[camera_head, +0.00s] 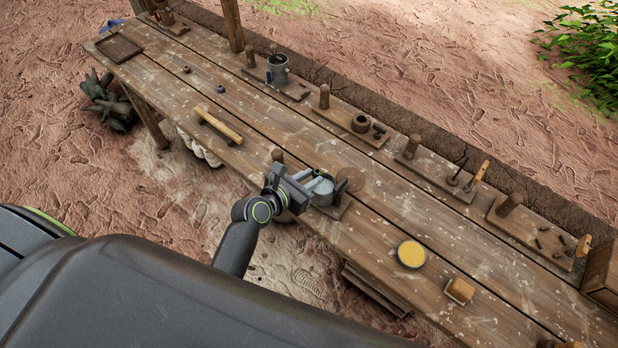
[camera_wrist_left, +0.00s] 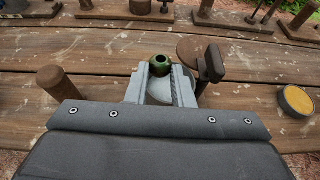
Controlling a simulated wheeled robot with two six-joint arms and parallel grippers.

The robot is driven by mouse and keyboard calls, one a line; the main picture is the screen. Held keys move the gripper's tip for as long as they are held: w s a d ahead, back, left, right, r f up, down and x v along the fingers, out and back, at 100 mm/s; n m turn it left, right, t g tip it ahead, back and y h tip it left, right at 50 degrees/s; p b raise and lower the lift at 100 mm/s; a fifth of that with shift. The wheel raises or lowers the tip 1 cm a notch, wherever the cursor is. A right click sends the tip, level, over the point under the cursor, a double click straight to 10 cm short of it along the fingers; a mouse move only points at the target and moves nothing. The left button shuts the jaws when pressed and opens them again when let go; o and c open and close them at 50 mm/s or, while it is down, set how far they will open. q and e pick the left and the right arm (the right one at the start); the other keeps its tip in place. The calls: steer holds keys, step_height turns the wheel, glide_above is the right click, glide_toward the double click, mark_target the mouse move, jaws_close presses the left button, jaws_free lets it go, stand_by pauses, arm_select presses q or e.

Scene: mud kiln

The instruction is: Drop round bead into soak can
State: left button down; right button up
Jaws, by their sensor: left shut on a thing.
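My left gripper (camera_head: 312,177) is shut on a green round bead (camera_wrist_left: 160,65), which sits between the fingertips in the left wrist view. In the head view only a bit of green shows at the fingertips. A grey metal can (camera_head: 322,191), likely the soak can, stands on a small wooden board at the near edge of the bench, right under the fingertips. The bead appears above or over the can's rim; the exact height is hard to tell. Part of the can is hidden by the gripper. My right gripper is not in view.
A round brown lid (camera_head: 351,178) and an upright post stand beside the can. A wooden peg (camera_head: 277,155) is left of the gripper. A yellow-topped round tin (camera_head: 411,254) and a wooden block (camera_head: 460,290) lie to the right. Another grey pot (camera_head: 277,70) stands at the back.

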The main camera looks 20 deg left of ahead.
arm_select(q)
steer(key=c, duration=1.2)
jaws_free()
steer(key=b+v, duration=0.1)
steer(key=v, duration=1.6)
steer(key=shift+s+a, duration=0.1)
steer(key=shift+s, duration=0.15)
steer(key=s+a+f+m+g+y+b, duration=0.1)
steer(key=s+a+f+m+g+y, duration=0.2)
steer(key=f+m, duration=0.85)
steer(key=s+a+f+m+g+y+b, duration=0.2)
steer(key=s+a+f+g, duration=0.15)
steer(key=f, duration=1.75)
steer(key=s+f+m+g, duration=0.1)
steer(key=s+f+m, duration=0.4)
steer(key=s+m, duration=0.1)
steer(key=s+a+f+m+g+b, duration=0.1)
steer(key=s+f+m+g, duration=0.1)
steer(key=s+f+m, duration=0.3)
steer(key=s+f+m+g+y, duration=0.1)
steer(key=s+f+m, duration=0.5)
steer(key=s, duration=0.3)
steer(key=shift+a+f+m+g, duration=0.35)
steer(key=shift+a+f, duration=0.05)
steer(key=shift+f, duration=0.15)
